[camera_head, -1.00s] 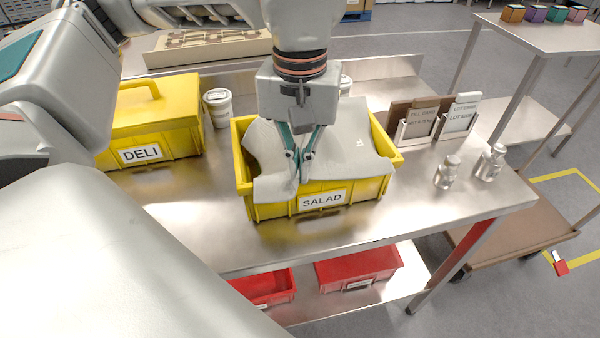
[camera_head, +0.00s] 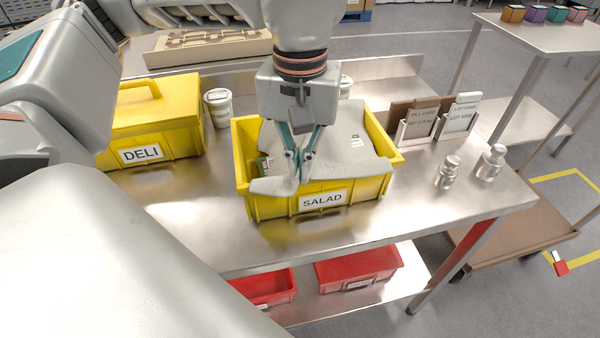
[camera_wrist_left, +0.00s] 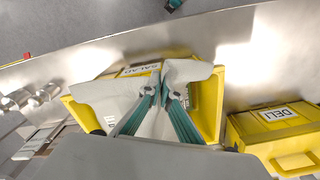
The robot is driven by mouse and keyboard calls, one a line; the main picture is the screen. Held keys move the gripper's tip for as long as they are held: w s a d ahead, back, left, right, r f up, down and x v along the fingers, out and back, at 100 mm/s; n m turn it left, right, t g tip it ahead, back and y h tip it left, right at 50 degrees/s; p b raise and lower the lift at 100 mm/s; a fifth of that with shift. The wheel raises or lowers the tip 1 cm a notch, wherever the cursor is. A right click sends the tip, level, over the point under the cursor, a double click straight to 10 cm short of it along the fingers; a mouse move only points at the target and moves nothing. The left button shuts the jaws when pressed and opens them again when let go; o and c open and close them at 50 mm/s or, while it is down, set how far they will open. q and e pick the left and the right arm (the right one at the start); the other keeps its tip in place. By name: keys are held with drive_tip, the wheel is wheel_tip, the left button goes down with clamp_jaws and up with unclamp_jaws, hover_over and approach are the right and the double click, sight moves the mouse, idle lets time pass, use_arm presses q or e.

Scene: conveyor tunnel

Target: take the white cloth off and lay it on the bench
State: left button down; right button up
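A pale grey-white cloth (camera_head: 350,150) lies draped over the yellow bin labelled SALAD (camera_head: 268,208) and covers most of its opening. My left gripper (camera_head: 303,176) points down over the bin's front half, its fingers closed on a fold of the cloth. In the left wrist view the fingertips (camera_wrist_left: 165,88) meet on the cloth (camera_wrist_left: 100,92), near the SALAD bin's label side. At the bin's left, an uncovered gap shows a small greenish item inside. The steel bench (camera_head: 190,220) carries the bin. My right gripper does not show.
A lidded yellow DELI box (camera_head: 150,125) stands left of the bin, with a white tub (camera_head: 218,108) between them. Card holders (camera_head: 418,122) and two metal bottles (camera_head: 448,172) stand to the right. Bare bench lies in front; red bins (camera_head: 357,268) are on the shelf below.

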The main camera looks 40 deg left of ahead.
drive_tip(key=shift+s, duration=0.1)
use_arm(q)
wheel_tip(320, 180, up, 12)
drive_tip(key=p, duration=0.9)
drive_tip(key=shift+p, duration=0.35)
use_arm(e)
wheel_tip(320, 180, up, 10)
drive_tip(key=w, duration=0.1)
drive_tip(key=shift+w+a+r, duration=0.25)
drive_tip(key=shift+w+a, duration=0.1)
use_arm(q)
wheel_tip(320, 180, up, 18)
drive_tip(key=p, duration=0.3)
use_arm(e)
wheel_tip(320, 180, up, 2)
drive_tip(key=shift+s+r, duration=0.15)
